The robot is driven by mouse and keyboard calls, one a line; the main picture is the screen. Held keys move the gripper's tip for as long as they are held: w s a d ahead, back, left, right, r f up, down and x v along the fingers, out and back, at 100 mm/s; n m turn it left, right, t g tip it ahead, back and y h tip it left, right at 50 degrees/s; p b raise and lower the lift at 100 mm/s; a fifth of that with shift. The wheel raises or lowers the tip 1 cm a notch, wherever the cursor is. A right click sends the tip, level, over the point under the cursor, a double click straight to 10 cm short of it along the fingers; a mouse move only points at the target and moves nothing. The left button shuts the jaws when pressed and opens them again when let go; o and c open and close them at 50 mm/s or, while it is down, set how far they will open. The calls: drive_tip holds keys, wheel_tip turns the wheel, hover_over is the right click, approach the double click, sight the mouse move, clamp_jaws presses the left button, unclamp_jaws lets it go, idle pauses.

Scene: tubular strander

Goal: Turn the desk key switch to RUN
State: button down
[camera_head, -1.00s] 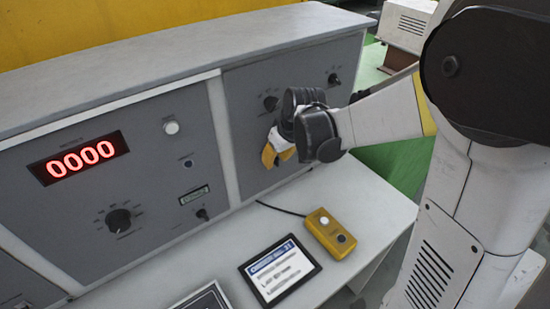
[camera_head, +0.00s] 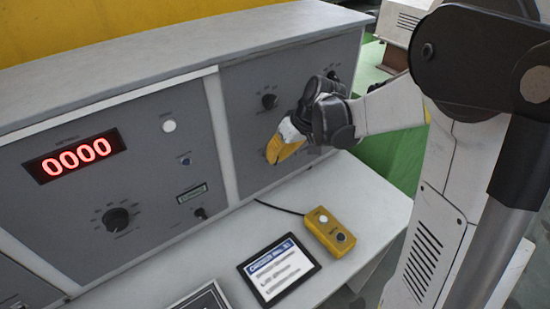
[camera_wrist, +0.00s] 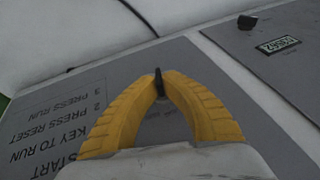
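My gripper (camera_head: 272,158) has its yellow fingers against the lower part of the right-hand grey desk panel. In the wrist view, the two ridged fingers (camera_wrist: 158,80) converge with their tips nearly together. A thin dark key (camera_wrist: 158,84) of the key switch stands between the tips, and they appear shut on it. Panel lettering (camera_wrist: 50,128) reading START, KEY TO RUN, PRESS RESET, PRESS RUN appears upside down at left. The switch's position marks cannot be read. In the head view my fingers and wrist hide the switch.
Two black knobs (camera_head: 269,101) (camera_head: 333,75) sit higher on the panel. The left panel has a red 0000 display (camera_head: 76,155) and a large dial (camera_head: 116,219). A yellow button box (camera_head: 330,232) and a tablet (camera_head: 278,269) lie on the white desktop (camera_head: 372,198).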

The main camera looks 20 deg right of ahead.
drive_tip(key=y, duration=0.1)
drive_tip(key=y+b, duration=0.1)
drive_tip(key=y, duration=0.1)
drive_tip(key=shift+d+f+m+g+b, duration=0.2)
drive_tip(key=shift+f+m+g+b, duration=0.1)
drive_tip(key=shift+g+b, duration=0.1)
drive_tip(key=shift+r+m+y+b, duration=0.1)
drive_tip(key=shift+m+y+b, duration=0.2)
drive_tip(key=shift+y+b, duration=0.7)
drive_tip(key=shift+g+y, duration=0.3)
drive_tip(key=c, duration=1.6)
unclamp_jaws()
drive_tip(key=shift+d+r, duration=0.1)
drive_tip(key=v, duration=1.1)
drive_tip(key=shift+s+d+r, duration=0.1)
drive_tip(key=shift+d+r, duration=0.15)
